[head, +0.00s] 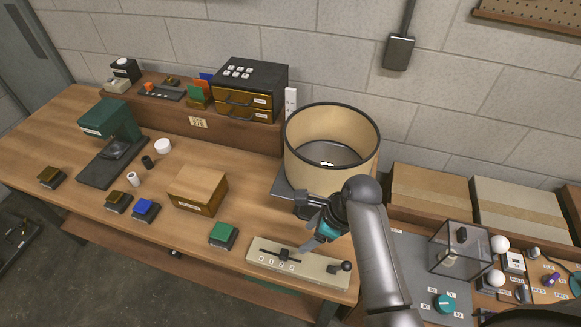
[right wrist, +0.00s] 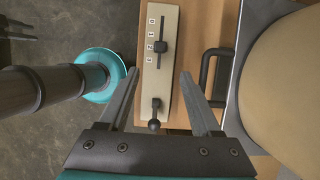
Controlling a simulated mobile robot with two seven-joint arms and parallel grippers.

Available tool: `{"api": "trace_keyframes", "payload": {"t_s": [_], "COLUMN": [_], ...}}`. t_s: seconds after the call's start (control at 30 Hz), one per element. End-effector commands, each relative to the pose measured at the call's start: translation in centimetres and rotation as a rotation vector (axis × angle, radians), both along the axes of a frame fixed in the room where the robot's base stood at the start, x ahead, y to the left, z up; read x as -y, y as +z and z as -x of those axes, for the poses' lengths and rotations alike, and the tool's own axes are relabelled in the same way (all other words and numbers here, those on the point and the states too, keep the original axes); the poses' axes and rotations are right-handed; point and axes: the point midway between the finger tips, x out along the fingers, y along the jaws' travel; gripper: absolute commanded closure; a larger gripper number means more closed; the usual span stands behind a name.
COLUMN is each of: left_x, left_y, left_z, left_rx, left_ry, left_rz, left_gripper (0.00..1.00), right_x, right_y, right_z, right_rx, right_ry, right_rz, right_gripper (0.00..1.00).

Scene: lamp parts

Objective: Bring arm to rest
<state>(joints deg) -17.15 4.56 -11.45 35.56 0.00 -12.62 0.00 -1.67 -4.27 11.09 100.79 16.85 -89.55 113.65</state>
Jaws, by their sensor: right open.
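My right arm comes in from the lower right of the head view. Its gripper (head: 312,228) hangs in front of the large round drum, above the front of the workbench. In the right wrist view the two fingers of this gripper (right wrist: 158,80) stand apart with nothing held between them. The pale slider panel (head: 298,264) lies below, and it shows between and beyond the fingers in the wrist view (right wrist: 160,60). I cannot tell the exact height of the fingers above it. My left gripper is in neither view.
The tan drum (head: 300,153) with a black rim stands behind the gripper. A wooden block (head: 198,188) and a green button box (head: 222,235) sit to its left. A clear box (head: 459,248) and the teal dial (head: 444,302) are at right. Open wood lies at bench centre-left.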

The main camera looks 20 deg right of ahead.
Motion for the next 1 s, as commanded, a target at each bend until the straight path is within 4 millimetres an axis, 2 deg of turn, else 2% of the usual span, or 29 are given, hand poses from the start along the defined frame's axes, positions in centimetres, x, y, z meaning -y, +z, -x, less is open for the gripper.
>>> {"api": "trace_keyframes", "payload": {"t_s": [0.23,0.37,0.63,1.0], "left_x": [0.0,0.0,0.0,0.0], "left_y": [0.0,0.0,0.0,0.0], "left_z": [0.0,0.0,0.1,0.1], "left_rx": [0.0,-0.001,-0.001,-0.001], "left_ry": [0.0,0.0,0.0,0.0], "left_rz": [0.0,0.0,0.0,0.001], "left_gripper": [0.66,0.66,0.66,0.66], "right_x": [0.2,0.8,2.0,1.9], "right_y": [0.0,0.2,1.5,4.6], "right_z": [0.3,1.5,5.5,10.6], "right_rx": [0.012,0.064,0.213,0.362], "right_ry": [0.038,0.199,0.794,1.636], "right_rz": [0.02,0.099,0.353,0.623], "right_gripper": [0.35,0.35,0.35,0.35]}}
